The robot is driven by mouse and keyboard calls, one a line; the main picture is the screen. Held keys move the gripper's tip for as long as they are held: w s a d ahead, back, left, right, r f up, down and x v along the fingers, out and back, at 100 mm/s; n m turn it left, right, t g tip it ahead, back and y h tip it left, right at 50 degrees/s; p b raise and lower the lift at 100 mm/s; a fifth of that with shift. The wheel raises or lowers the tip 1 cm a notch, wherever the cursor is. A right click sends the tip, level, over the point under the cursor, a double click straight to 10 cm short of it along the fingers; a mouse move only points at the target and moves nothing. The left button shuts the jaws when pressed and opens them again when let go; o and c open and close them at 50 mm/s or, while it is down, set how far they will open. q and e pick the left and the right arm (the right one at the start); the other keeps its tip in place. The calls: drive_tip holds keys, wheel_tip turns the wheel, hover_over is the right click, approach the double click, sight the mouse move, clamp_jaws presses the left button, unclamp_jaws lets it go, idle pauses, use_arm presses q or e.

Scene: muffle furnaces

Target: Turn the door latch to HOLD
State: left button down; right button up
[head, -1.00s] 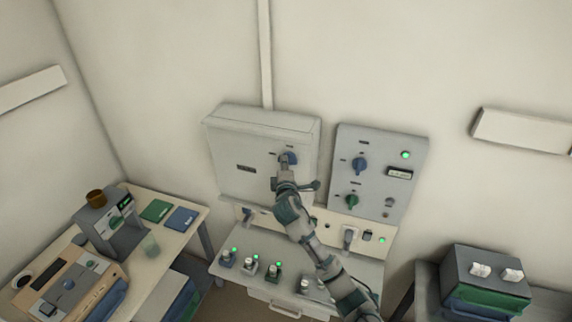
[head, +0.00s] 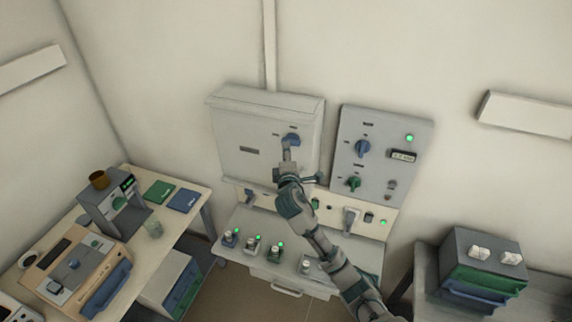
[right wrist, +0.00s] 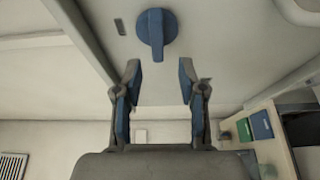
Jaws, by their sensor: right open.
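The door latch is a blue knob (head: 292,139) on the right part of the pale cabinet door (head: 235,130). In the right wrist view the blue knob (right wrist: 156,28) is at the top middle, its bar pointing down toward my fingers. My right gripper (head: 288,158) is in front of the door, just below the knob in the head view. In the right wrist view its blue-padded fingers (right wrist: 159,72) are apart with nothing between them, and the knob lies beyond their tips. The label marks by the knob are too small to read. My left gripper is not in view.
A grey panel (head: 378,125) with a blue knob (head: 363,149), a green knob (head: 353,184) and a green light stands close on the right. Below is a shelf with several small switches (head: 274,254). A side table (head: 160,228) stands left, a grey box (head: 485,262) right.

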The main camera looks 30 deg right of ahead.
drive_tip(key=v, duration=0.7)
drive_tip(key=shift+a, duration=0.4)
drive_tip(key=shift+s+d+f, duration=0.1)
drive_tip(key=shift+s+d, duration=0.05)
drive_tip(key=shift+d, duration=0.05)
